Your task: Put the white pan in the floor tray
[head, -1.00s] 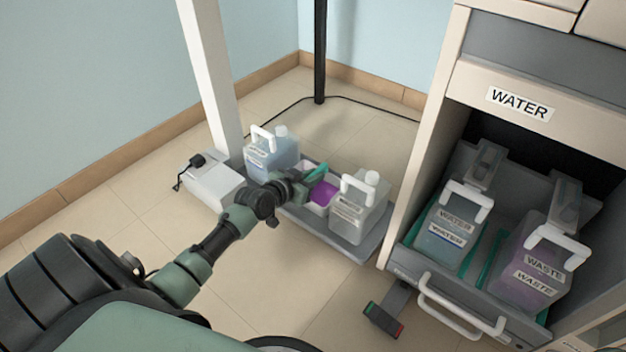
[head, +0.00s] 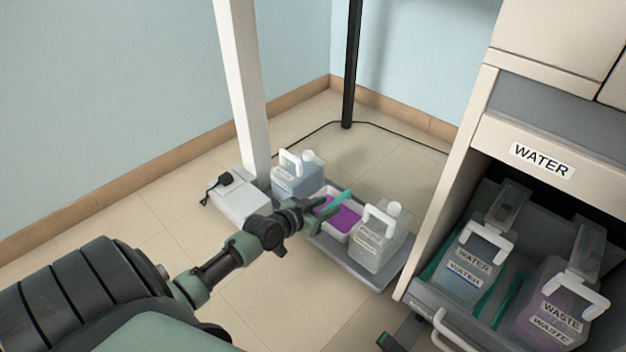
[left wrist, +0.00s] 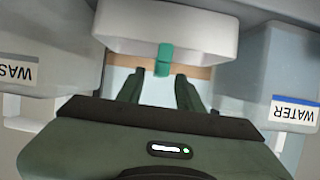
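The white pan (head: 323,226) holds purple liquid and sits in the grey floor tray (head: 372,272), between two labelled jugs. My left gripper (head: 317,210) is at the pan's left side. Its fingers (left wrist: 158,92) are spread apart and hold nothing; the tab is beyond their tips. My right gripper is not in view.
A bluish jug (head: 294,181) and a clear waste jug (head: 376,244) flank the pan closely. A white box (head: 238,203) and white post (head: 241,80) stand left. An open drawer (head: 416,291) with water and waste jugs is at right.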

